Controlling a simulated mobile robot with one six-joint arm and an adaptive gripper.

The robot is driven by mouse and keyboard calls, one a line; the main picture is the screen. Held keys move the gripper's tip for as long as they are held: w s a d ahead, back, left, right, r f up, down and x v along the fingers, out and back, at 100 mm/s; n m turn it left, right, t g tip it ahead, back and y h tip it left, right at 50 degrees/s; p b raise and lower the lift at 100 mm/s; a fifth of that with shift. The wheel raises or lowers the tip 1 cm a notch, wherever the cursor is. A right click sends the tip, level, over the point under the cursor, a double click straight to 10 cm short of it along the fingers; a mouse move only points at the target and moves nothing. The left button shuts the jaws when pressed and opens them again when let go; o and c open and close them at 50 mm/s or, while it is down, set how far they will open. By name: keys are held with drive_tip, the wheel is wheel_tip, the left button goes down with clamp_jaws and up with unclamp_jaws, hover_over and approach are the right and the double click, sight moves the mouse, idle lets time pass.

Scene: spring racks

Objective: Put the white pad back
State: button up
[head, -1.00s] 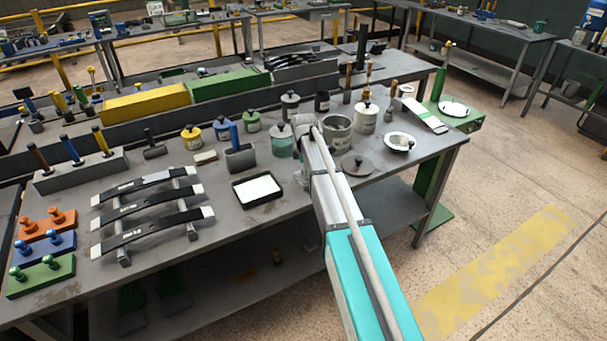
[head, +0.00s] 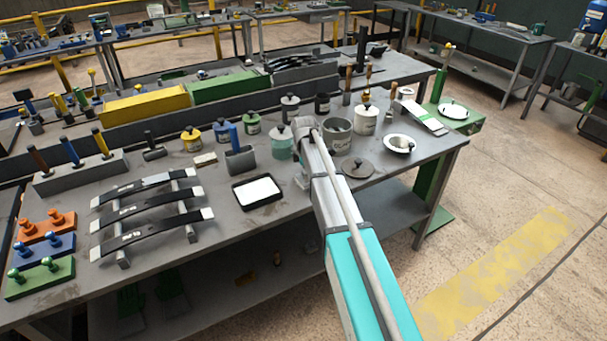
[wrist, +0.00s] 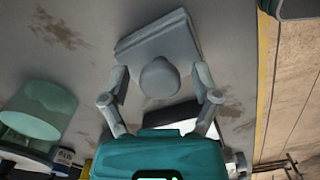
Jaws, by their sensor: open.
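In the head view a flat white pad (head: 258,191) lies in a shallow black tray (head: 237,196) on the grey bench. In the wrist view my gripper (wrist: 161,75) is open, with one finger on each side of the round knob (wrist: 160,80) of a pale grey block (wrist: 158,40). I cannot tell whether the fingers touch the knob. A white surface with a dark edge shows partly behind the gripper body in the wrist view. In the head view my own arm hides the gripper and most of what is under it.
A rack of black spring leaves (head: 152,208) stands left of the tray. Several lidded pots, a grey can (head: 338,134) and a round grey lid (head: 357,168) crowd the bench around my arm. A white bowl (head: 398,143) sits near the right end. Bare bench lies in front of the tray.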

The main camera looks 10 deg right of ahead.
drive_tip(key=shift+r, duration=0.2)
wheel_tip(320, 180, up, 12)
drive_tip(key=p, duration=1.2)
drive_tip(key=shift+a, duration=0.2)
idle(0.4)
drive_tip(key=shift+s, duration=0.1)
drive_tip(key=s+m, duration=1.6)
drive_tip(key=s, duration=1.2)
drive_tip(key=shift+s+a+m, duration=0.2)
drive_tip(key=shift+s+m, duration=0.15)
drive_tip(key=shift+m, duration=0.05)
